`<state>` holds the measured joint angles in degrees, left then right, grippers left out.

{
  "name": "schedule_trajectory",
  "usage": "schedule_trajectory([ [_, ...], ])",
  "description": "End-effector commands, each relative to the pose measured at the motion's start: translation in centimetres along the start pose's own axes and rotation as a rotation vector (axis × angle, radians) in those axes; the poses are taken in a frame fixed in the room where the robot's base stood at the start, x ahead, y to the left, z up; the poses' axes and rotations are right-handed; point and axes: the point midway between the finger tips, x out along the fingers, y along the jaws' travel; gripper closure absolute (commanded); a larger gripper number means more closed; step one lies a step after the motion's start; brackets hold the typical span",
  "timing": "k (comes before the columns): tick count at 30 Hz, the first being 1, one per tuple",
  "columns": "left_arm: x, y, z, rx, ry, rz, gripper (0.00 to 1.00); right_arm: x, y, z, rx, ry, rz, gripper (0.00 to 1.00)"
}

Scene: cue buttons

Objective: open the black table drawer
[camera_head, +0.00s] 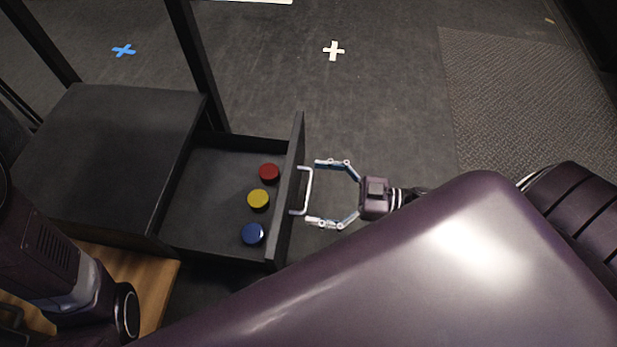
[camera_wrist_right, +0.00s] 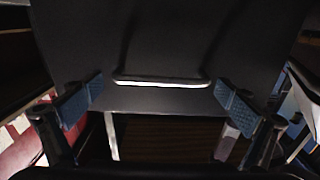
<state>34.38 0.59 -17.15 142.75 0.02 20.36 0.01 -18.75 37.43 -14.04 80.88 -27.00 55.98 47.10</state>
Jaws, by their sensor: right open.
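The black table (camera_head: 110,150) stands at the left in the head view. Its drawer (camera_head: 205,210) is pulled well out to the right, showing its inside. The drawer's silver handle (camera_head: 306,190) is on its right-hand front; it also shows as a pale bar (camera_wrist_right: 162,82) in the right wrist view. My right gripper (camera_head: 318,192) is open, with its fingertips on either side of the handle and apart from each other. In the right wrist view its fingers (camera_wrist_right: 160,100) are spread wide, and neither seems to grip the handle. My left gripper is not in view.
A red button (camera_head: 269,172), a yellow button (camera_head: 258,199) and a blue button (camera_head: 252,234) sit in the open drawer. Black table legs rise behind it. The floor right of the drawer is clear, with a white cross (camera_head: 333,51) and a grey mat (camera_head: 530,100).

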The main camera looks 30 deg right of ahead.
Motion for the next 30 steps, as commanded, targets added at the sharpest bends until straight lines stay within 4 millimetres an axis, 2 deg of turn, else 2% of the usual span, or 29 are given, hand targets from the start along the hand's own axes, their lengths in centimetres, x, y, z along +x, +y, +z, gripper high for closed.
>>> schedule_trajectory([
  [9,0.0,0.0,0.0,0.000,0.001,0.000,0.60,-6.8,0.1,0.1,0.000,-0.006,0.002,0.00],
  [15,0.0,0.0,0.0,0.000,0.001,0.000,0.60,-9.8,0.2,0.1,-0.001,-0.003,0.003,0.00],
  [20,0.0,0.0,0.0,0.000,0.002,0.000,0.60,-10.7,0.2,0.0,-0.002,-0.001,0.002,0.00],
  [30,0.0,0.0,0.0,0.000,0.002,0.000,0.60,-10.7,0.2,0.0,-0.002,-0.001,0.002,0.00],
])
